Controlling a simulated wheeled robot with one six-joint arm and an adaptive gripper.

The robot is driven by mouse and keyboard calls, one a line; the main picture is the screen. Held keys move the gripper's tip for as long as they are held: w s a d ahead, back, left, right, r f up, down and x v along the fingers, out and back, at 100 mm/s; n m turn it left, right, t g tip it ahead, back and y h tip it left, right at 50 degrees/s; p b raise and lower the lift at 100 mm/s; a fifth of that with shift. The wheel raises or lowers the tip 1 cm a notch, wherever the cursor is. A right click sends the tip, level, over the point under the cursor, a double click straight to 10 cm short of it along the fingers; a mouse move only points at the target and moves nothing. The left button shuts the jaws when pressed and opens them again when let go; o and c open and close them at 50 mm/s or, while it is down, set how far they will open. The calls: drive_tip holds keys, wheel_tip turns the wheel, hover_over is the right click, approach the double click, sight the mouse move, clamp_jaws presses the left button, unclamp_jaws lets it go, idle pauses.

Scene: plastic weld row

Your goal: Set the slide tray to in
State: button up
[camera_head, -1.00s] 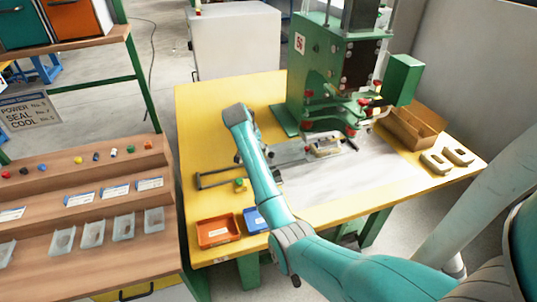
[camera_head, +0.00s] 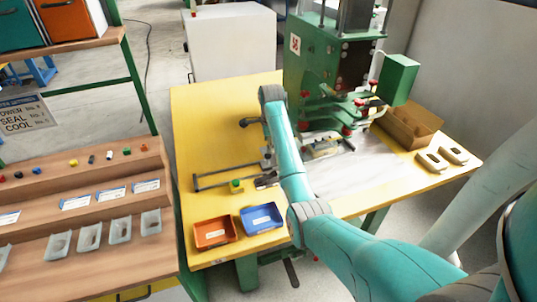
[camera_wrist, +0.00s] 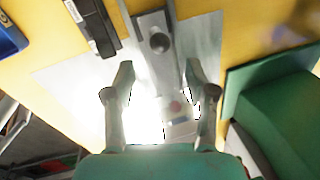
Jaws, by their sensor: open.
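The slide tray (camera_head: 322,149) shows in the head view as a pale fixture low in front of the green press, partly hidden by my arm. In the wrist view, a grey bar with a dark round knob (camera_wrist: 159,43) runs down between my fingers, towards a pale piece with a reddish spot (camera_wrist: 176,108). I cannot tell for sure whether the bar belongs to the tray. My gripper (camera_wrist: 164,82) is open, its fingers on either side of the bar's line, with nothing visibly held. In the head view my arm hides most of it.
The green press (camera_head: 325,75) stands at the back of the yellow table (camera_head: 205,125). An orange bin (camera_head: 214,232) and a blue bin (camera_head: 262,218) stand at the front left. A cardboard box (camera_head: 410,125) and two pale parts (camera_head: 443,157) lie to the right.

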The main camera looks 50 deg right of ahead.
drive_tip(key=f, duration=0.4)
drive_tip(key=w+d+f, duration=0.1)
drive_tip(key=f, duration=0.2)
clamp_jaws()
